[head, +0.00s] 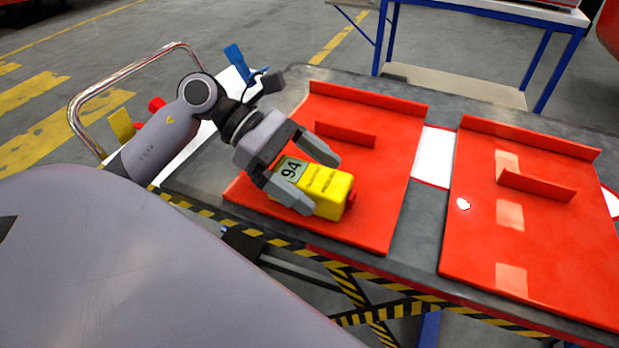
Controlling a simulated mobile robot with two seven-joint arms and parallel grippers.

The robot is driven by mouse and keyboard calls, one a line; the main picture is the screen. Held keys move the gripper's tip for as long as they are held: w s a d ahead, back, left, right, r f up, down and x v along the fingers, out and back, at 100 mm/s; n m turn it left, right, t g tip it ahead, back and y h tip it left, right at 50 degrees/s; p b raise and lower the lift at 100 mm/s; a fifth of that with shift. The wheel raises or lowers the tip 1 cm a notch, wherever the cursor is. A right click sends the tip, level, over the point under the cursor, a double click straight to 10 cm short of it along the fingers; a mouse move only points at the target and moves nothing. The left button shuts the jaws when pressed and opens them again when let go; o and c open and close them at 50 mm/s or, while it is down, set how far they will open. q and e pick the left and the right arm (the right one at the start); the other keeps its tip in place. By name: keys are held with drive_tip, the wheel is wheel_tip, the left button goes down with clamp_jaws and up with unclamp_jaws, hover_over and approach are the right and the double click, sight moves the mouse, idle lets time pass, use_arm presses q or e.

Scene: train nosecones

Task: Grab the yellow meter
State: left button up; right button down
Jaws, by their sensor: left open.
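The yellow meter (331,189) is a small yellow box with a display reading 94. It lies on the left red tray (375,228), near its front edge. My left gripper (322,184) reaches in from the upper left and is open around the meter. One finger is at its near side and the other is above its far side. Whether the fingers touch the meter I cannot tell. The gripper hides part of the meter's left end. My right gripper is not in view.
A second red tray (470,245) with an upright divider lies to the right on the same dark lift table (428,215). The left tray also has an upright divider (345,134) behind the meter. A blue-framed table (455,85) stands behind. The left tray's right part is clear.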

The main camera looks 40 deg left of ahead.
sight(313, 176)
use_arm(q)
drive_tip(key=shift+w+d+f, duration=0.1)
drive_tip(key=shift+d, duration=0.15)
drive_tip(key=c, duration=1.5)
wheel_tip(313, 176, up, 20)
drive_tip(key=shift+r+p, duration=0.1)
drive_tip(key=shift+p, duration=0.3)
